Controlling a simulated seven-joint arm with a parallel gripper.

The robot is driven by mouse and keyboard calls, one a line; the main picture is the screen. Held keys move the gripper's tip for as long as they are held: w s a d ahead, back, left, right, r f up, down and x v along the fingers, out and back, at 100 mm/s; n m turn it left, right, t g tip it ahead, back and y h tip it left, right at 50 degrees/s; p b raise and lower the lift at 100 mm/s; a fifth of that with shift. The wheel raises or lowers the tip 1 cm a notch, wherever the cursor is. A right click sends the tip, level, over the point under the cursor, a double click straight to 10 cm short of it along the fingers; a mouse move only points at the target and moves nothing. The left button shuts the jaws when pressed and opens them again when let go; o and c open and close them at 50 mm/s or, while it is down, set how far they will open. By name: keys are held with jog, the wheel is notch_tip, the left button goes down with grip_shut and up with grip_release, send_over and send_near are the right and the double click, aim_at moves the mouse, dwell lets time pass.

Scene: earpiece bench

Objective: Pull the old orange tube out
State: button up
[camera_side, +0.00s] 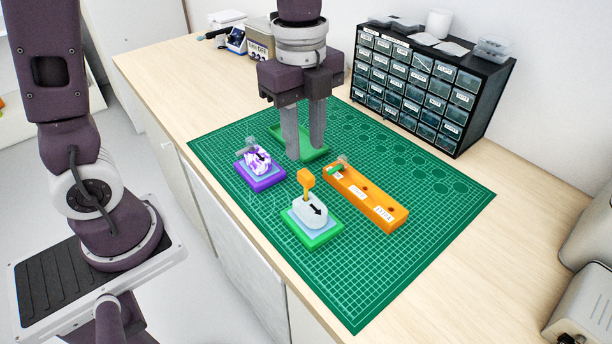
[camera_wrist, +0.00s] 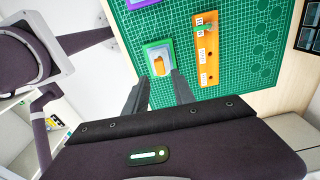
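The old orange tube (camera_side: 306,179) stands up out of a pale earpiece (camera_side: 309,213) with a black arrow. The earpiece sits on a green base (camera_side: 325,233) with a light blue top. In the wrist view the tube (camera_wrist: 158,63) shows as an orange patch on the earpiece, just beyond the fingertips. My gripper (camera_side: 304,155) points down behind the tube, apart from it. Its two fingers are spread with nothing between them; the gap also shows in the wrist view (camera_wrist: 161,76).
A purple base (camera_side: 264,182) with a purple-and-white earpiece (camera_side: 258,161) is to the left. An orange block (camera_side: 370,203) holding a green tube (camera_side: 336,170) is to the right. A green tray (camera_side: 317,155) lies by my fingers. A drawer cabinet (camera_side: 425,85) stands behind. The front mat (camera_side: 372,280) is clear.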

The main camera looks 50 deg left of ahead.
aim_at(306, 174)
notch_tip(306, 174, down, 6)
jog(key=shift+d, duration=0.15)
jog(key=shift+c, duration=0.5)
grip_shut()
dwell(1.1)
jog(key=shift+r, duration=1.5)
notch_tip(306, 174, up, 6)
